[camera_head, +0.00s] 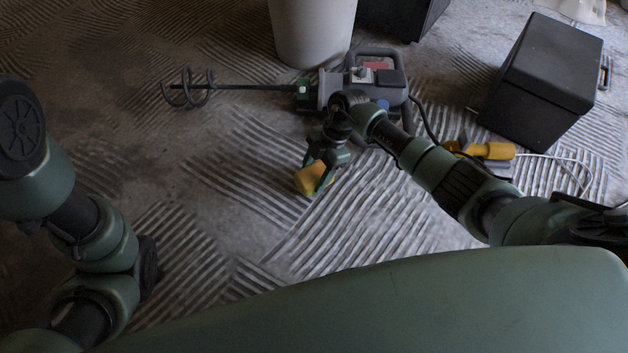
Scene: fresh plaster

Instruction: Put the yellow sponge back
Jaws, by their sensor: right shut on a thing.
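The yellow sponge (309,178) is in the middle of the head view. My right gripper (318,177) is shut on it and points down toward the floor. I cannot tell whether the sponge touches the floor or hangs above it. My left arm stands at the left edge of the view, and its gripper is not clearly seen.
A grey mixing drill (385,85) with a spiral paddle (190,88) lies behind my right gripper. A pale bucket (312,35) stands behind it. A black case (541,85) and a yellow-handled tool (485,150) are at the right. The ridged floor at centre-left is clear.

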